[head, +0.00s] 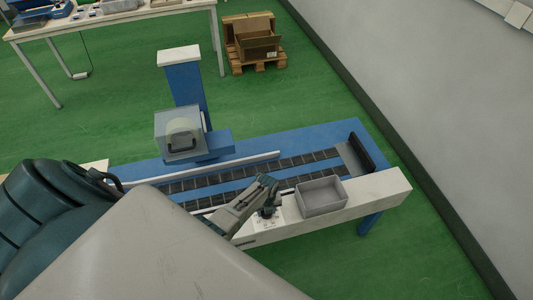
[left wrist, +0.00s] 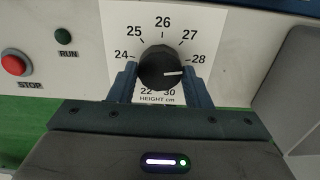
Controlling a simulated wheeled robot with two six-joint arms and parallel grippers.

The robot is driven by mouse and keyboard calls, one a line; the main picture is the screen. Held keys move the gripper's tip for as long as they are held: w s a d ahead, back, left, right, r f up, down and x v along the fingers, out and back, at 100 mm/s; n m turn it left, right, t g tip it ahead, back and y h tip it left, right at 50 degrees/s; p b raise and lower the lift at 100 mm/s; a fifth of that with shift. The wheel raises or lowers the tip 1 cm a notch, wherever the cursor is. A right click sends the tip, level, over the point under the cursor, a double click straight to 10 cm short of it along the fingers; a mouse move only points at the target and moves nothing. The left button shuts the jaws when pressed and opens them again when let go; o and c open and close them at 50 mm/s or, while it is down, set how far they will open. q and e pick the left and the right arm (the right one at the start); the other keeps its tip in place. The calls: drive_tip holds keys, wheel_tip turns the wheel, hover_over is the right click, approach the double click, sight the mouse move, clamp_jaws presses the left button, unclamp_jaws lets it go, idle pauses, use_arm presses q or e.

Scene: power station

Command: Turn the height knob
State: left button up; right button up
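The pointer is aimed right, a little below the 28 mark. My left gripper (left wrist: 161,84) has one blue finger on each side of the knob, and both fingers appear to touch it. In the head view my left gripper (head: 264,194) is at the front rail of the conveyor machine, and it largely hides the knob. My right gripper is not in view.
A red STOP button (left wrist: 14,64) and a green RUN button (left wrist: 63,35) are left of the scale. A grey open bin (head: 321,196) stands right of the gripper on the machine's front rail (head: 385,193). A blue column with a clear guarded box (head: 181,133) stands behind.

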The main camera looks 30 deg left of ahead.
use_arm(q)
drive_tip(key=o, duration=0.4)
drive_tip(key=shift+c, duration=0.2)
drive_tip(key=shift+r, duration=0.7)
wheel_tip(320, 180, up, 9)
drive_tip(key=shift+r, duration=0.2)
